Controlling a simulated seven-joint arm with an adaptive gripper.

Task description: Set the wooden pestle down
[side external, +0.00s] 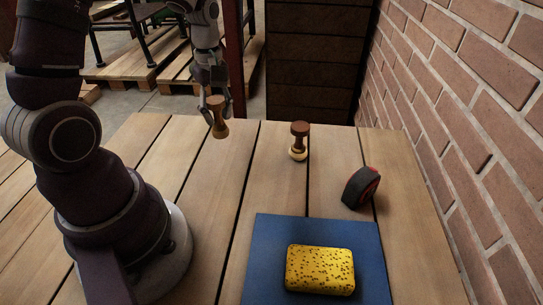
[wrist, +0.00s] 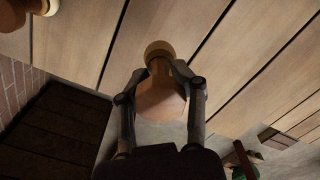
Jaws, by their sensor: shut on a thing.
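The wooden pestle (side external: 218,123) is between the fingers of my gripper (side external: 216,104), near the far edge of the plank table in the side view.
A dark-topped stamp with a pale base (side external: 299,141) stands to the right of the pestle. A yellow sponge (side external: 320,269) rests on a blue mat (side external: 268,237). Planks around the pestle are clear.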

